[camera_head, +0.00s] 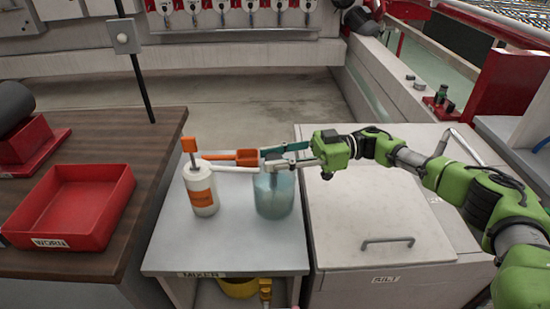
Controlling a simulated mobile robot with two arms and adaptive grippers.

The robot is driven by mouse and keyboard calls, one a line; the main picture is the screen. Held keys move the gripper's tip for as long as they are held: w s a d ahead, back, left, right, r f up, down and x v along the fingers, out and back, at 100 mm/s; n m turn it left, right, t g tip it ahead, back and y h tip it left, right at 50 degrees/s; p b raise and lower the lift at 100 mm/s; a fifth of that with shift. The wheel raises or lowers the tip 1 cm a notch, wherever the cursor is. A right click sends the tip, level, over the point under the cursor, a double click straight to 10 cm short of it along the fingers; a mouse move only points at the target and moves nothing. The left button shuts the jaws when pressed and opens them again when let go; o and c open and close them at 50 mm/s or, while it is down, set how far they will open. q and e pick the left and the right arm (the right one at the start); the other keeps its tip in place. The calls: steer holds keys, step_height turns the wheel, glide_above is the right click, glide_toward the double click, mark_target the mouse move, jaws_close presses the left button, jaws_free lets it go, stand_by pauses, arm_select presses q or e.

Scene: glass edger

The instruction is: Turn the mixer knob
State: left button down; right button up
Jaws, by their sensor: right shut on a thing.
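A grey stand labelled MIXER (205,262) fills the lower middle. On it stand a white bottle (201,186) with an orange label and an upright orange top, and a bluish clear jar (274,193). An orange handle (246,157) lies level beside the jar's top, above a white spout (228,168). My right gripper (272,159) reaches in from the right above the jar, with its fingertips at the right end of the orange handle. It appears shut on this handle, though the contact is small and partly hidden. No separate knob can be made out clearly. My left gripper is out of view.
A red tray labelled WORN (76,203) sits on the dark wooden bench (140,135) at left. A pale lidded box (380,225) with a handle stands right of the stand, under my right arm. A thin black post rises behind the bench. Yellow parts (240,287) show below the stand.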

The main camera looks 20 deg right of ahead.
steer(key=o, duration=1.1)
steer(key=shift+a, duration=0.15)
steer(key=d, duration=0.8)
steer(key=s+d, duration=0.1)
steer(key=d, duration=0.3)
steer(key=shift+w, duration=0.1)
